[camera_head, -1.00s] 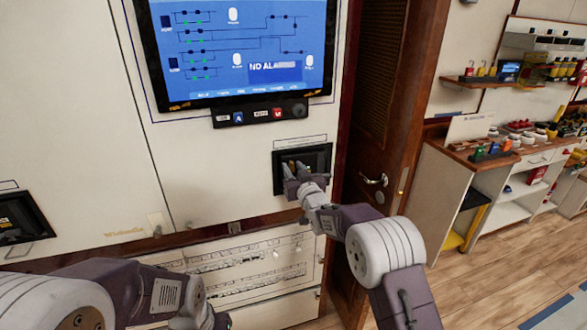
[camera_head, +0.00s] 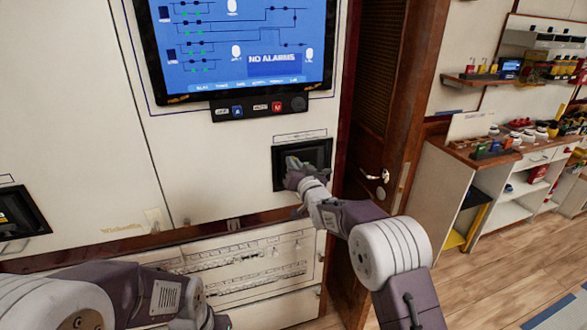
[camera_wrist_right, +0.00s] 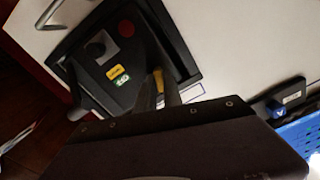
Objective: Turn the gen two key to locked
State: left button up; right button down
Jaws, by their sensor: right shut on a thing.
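A black recessed key panel (camera_head: 319,153) is set in the white cabinet wall below the screen. My right gripper (camera_head: 293,166) is at its front, with its fingers shut on a small part that they hide; I take this to be the gen two key. The key's angle cannot be read. My left arm is at the lower left, and its gripper's jaws are not clearly visible.
A screen (camera_head: 240,45) reads "NO ALARMS", with a button strip (camera_head: 258,107) under it. A brown door (camera_head: 370,110) with a handle (camera_head: 374,177) stands close to the right of the panel. Another black panel (camera_head: 22,212) is at the far left.

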jog(key=shift+d+f+m+b, duration=0.1)
jog(key=shift+m+b, duration=0.45)
jog(key=shift+m, duration=2.9)
jog(key=shift+f+m+b, duration=0.1)
jog(key=shift+m+b, duration=0.4)
jog(key=shift+m, duration=2.95)
jog(key=c, duration=1.5)
grip_release()
jog(key=b+v, duration=0.2)
jog(key=v, duration=0.7)
